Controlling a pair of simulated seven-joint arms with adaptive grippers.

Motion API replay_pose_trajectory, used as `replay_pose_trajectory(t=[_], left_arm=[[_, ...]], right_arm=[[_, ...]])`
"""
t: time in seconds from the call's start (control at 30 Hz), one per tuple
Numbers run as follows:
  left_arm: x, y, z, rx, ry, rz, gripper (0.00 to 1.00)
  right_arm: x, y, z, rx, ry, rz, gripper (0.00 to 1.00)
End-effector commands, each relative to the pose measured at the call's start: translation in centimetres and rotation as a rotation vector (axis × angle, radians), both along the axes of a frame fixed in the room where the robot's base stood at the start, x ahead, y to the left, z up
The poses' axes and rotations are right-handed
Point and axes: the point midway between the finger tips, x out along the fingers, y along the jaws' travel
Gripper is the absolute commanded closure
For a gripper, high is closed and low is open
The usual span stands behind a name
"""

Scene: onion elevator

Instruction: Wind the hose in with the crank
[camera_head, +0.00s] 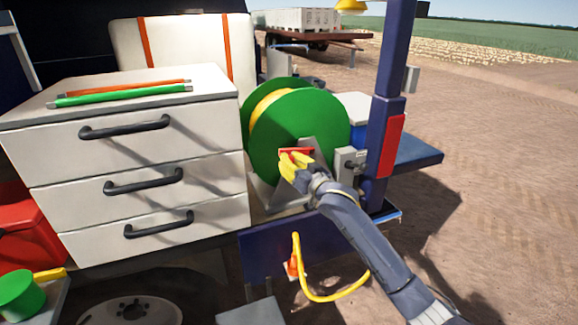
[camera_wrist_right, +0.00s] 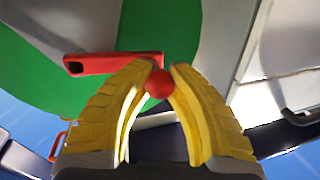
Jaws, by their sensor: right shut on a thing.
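A green hose reel (camera_head: 320,120) stands on the vehicle's side, with yellow hose (camera_head: 266,110) wound between its discs. A length of yellow hose (camera_head: 330,297) hangs below in a loop, its upper end by an orange fitting (camera_head: 292,265). The red crank arm (camera_head: 297,150) shows at the reel's face, and also in the right wrist view (camera_wrist_right: 105,63). My right gripper (camera_head: 291,163) has its yellow fingers shut around the crank's red knob (camera_wrist_right: 158,84). The fingers hide the knob in the head view. My left gripper is not in view.
A white drawer cabinet (camera_head: 130,165) with black handles stands left of the reel, green and orange rods (camera_head: 125,92) on top. A dark blue post (camera_head: 390,90) with a red panel rises close right of the reel. Open dirt ground lies right.

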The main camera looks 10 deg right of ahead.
Motion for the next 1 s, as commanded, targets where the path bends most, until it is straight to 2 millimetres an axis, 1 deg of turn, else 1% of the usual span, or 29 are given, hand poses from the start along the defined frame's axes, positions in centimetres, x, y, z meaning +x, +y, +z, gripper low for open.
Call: replay_pose_trajectory(t=[0.2,0.47,0.7,1.0], left_arm=[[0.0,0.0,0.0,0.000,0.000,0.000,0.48],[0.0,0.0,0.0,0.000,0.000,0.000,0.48],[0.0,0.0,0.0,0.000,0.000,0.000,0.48],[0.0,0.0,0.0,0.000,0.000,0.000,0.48]], right_arm=[[0.1,-0.4,2.2,0.208,0.044,0.002,1.00],[0.3,-1.6,4.3,0.448,0.099,0.001,1.00],[0.7,-3.1,6.1,0.670,0.150,0.000,1.00],[1.2,-5.3,7.7,0.946,0.214,0.000,1.00]])
